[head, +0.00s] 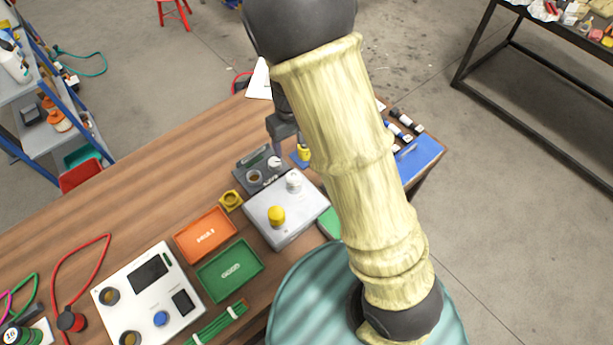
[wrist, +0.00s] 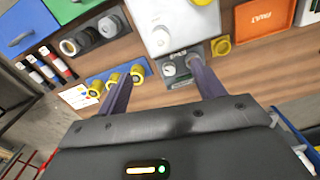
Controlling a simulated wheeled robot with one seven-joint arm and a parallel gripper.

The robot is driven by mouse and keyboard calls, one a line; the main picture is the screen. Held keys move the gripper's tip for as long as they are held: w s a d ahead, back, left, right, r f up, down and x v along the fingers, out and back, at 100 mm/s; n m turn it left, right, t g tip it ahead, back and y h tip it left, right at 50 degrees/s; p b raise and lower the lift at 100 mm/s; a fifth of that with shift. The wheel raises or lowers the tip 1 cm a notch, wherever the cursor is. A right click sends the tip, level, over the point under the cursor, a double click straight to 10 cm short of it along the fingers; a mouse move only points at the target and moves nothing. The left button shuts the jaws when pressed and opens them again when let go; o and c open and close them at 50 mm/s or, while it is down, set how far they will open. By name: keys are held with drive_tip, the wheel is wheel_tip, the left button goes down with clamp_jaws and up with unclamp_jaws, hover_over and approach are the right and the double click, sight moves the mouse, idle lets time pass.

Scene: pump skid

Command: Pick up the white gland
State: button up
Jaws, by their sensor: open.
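The white gland (head: 293,181) stands on the top of a grey metal box (head: 270,235), near its back edge. A yellow gland (head: 277,216) stands on the same box, nearer the front left. In the wrist view the white gland (wrist: 160,38) shows beyond the fingertips, on the box's light face. My gripper (head: 287,146) is open and empty, over the table behind the box and apart from the white gland. My arm hides part of the table right of the box.
Several yellow glands (wrist: 117,80) sit on a blue holder by the left finger. An orange tray (head: 204,236) and green tray (head: 229,271) lie left of the box.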

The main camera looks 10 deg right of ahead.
drive_tip(key=shift+w+f, duration=0.15)
drive_tip(key=shift+w, duration=0.1)
drive_tip(key=p, duration=0.2)
hover_over(294, 176)
drive_tip(key=f, duration=1.1)
drive_tip(key=shift+d+f, duration=0.2)
drive_tip(key=shift+f, duration=0.05)
drive_tip(key=shift+s+a+f, duration=0.1)
drive_tip(key=shift+f, duration=0.25)
drive_tip(key=shift+f+p, duration=0.15)
drive_tip(key=shift+p, duration=0.15)
drive_tip(key=shift+f, duration=0.2)
drive_tip(key=shift+a+f+p, duration=0.1)
drive_tip(key=shift+f+p, duration=0.9)
drive_tip(key=shift+f, duration=1.25)
drive_tip(key=shift+c, duration=0.5)
